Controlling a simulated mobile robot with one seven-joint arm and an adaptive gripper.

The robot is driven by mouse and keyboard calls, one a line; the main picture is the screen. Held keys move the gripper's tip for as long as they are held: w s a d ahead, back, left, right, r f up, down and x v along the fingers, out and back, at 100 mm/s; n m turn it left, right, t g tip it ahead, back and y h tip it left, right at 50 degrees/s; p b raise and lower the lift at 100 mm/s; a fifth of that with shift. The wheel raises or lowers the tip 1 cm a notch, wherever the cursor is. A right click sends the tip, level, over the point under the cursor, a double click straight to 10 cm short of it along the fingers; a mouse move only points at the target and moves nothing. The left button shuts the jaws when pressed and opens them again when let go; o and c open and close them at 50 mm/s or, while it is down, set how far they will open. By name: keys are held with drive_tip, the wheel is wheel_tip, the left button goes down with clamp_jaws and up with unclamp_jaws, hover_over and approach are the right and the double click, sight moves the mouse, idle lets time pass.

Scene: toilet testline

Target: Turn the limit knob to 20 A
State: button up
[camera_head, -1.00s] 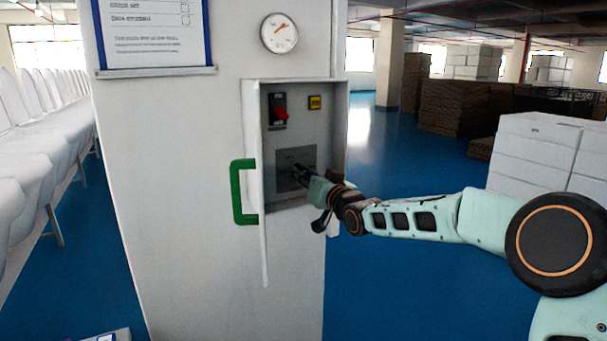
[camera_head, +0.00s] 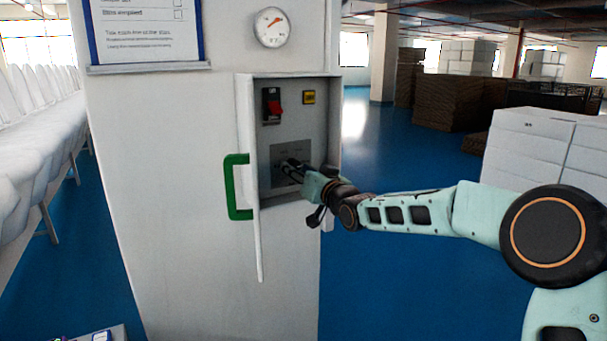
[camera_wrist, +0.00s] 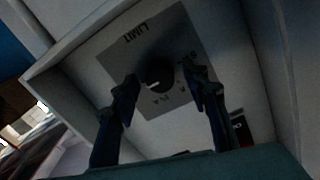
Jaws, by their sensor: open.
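The limit knob (camera_wrist: 158,75) is a round black dial with a white pointer mark. It sits on a grey plate (camera_wrist: 176,35) lettered LIMIT, seen rotated in the wrist view. The mark points toward the picture's lower left; the scale lettering is too dark and partly hidden to read. My gripper (camera_wrist: 161,82) is open, one finger on each side of the knob, with gaps visible between fingers and knob. In the head view my gripper (camera_head: 291,167) reaches into the open cabinet (camera_head: 292,90) at the plate, hiding the knob there.
The cabinet door (camera_head: 247,180) with its green handle (camera_head: 236,187) stands open on the left. A red switch (camera_head: 272,105) and a yellow-framed button (camera_head: 309,97) are above the plate. A round gauge (camera_head: 273,28) is higher up.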

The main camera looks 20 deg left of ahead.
drive_tip(key=v, duration=1.2)
